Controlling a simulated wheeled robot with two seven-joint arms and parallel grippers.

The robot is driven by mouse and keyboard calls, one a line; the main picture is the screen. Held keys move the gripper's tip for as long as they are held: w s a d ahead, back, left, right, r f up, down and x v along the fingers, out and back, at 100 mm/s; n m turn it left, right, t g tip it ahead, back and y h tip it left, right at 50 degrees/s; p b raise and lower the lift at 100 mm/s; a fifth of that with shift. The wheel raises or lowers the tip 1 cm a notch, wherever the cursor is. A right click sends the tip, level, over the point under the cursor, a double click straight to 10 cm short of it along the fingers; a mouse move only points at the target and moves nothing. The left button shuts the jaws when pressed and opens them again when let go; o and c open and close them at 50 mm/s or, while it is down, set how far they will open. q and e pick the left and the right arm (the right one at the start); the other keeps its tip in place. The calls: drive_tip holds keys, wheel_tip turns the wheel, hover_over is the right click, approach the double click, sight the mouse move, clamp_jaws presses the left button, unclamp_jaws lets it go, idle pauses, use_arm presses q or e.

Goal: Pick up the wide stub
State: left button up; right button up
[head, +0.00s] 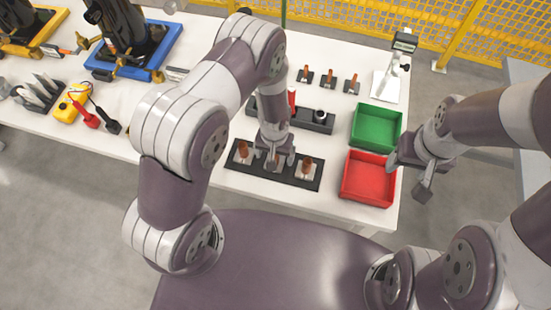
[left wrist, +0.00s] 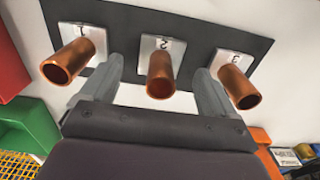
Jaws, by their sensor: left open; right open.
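Three copper stubs stand on white plates in a black strip near the table's front edge. In the left wrist view they are the stub at plate 1 (left wrist: 67,62), the stub at plate 2 (left wrist: 160,76) and the stub at plate 3 (left wrist: 239,88). I cannot tell which is the wide stub. My left gripper (head: 274,161) is open above the strip; in the left wrist view its fingers lie either side of the middle stub, and I cannot tell whether they touch it. My right gripper (head: 409,175) is open and empty, right of the red bin.
A red bin (head: 346,185) and a green bin (head: 357,130) stand right of the strip. Behind it are a dark block (head: 310,121) and several small copper-topped pieces (head: 328,77). A gauge stand (head: 403,43) is at the back right. Tools and a blue tray (head: 170,48) are left.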

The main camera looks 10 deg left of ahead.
use_arm(q)
wheel_tip(320, 180, down, 3)
drive_tip(key=shift+r, duration=0.1)
drive_tip(key=c, duration=1.3)
drive_tip(key=shift+r, duration=0.1)
